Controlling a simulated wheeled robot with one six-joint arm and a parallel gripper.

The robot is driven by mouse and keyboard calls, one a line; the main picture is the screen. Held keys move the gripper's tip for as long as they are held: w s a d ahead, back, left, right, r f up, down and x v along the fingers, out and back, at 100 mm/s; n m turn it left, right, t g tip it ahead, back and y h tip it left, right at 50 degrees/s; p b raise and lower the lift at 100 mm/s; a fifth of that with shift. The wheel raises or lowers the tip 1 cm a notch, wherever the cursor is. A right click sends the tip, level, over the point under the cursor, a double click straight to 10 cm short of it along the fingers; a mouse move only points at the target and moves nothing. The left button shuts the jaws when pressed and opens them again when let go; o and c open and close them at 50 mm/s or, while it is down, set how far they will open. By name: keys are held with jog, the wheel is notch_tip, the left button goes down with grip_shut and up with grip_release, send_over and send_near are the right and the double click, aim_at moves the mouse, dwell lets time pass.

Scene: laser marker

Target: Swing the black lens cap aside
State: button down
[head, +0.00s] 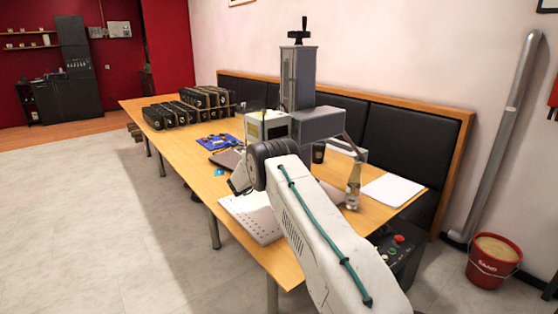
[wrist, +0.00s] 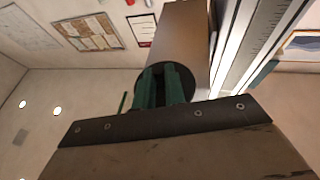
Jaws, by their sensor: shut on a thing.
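The laser marker stands on the wooden table in the head view, with a grey column (head: 299,80) and a grey box-shaped head (head: 318,123). In the wrist view the marker's head (wrist: 184,35) fills the top middle, with the round black lens cap (wrist: 139,84) at its near end. The two green fingers of my gripper (wrist: 165,86) are shut on the lens cap and cover much of it. The cap still lies over the end of the head as seen here. In the head view my own arm hides my gripper and the cap.
A scaled column (wrist: 262,40) rises close to the right of my gripper. The table (head: 378,215) also holds a clear bottle (head: 353,188), white paper (head: 394,190), a blue mat (head: 216,142) and a row of black boxes (head: 187,108). A red bucket (head: 493,262) stands on the floor.

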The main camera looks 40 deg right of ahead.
jog(key=c, duration=1.5)
grip_release()
jog(key=shift+o, duration=0.2)
jog(key=shift+a, duration=0.1)
jog(key=v, duration=0.7)
jog(key=shift+a, duration=0.3)
jog(key=shift+w+f, duration=0.1)
jog(key=shift+w, duration=0.05)
